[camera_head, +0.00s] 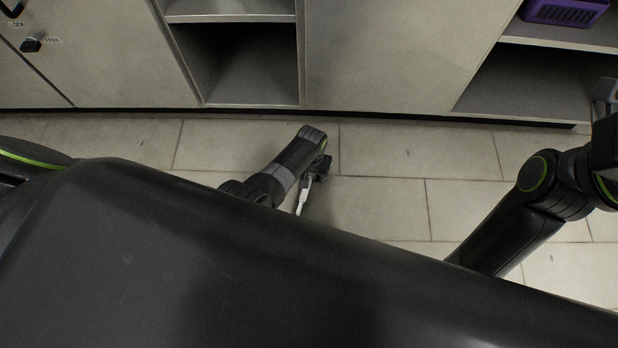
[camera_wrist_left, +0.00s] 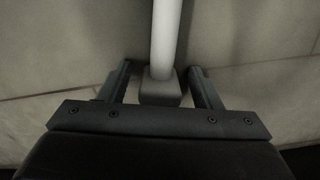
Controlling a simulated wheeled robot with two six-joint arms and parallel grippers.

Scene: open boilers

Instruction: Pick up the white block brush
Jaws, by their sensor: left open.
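The white block brush (camera_head: 302,196) shows in the head view as a thin pale handle, low over the floor beside my left gripper (camera_head: 318,174). The block lies between the two fingers of my left gripper (camera_wrist_left: 160,76). A gap shows on both sides of the block, and the fingers are open. The far end of the brush is out of the wrist view. My right arm stands at the right edge; its gripper is out of the picture.
Pale cabinets with open shelves (camera_head: 232,17) line the wall at the back. A purple basket (camera_head: 565,11) sits on a shelf at the top right. The tiled floor (camera_head: 385,205) is clear between my arms.

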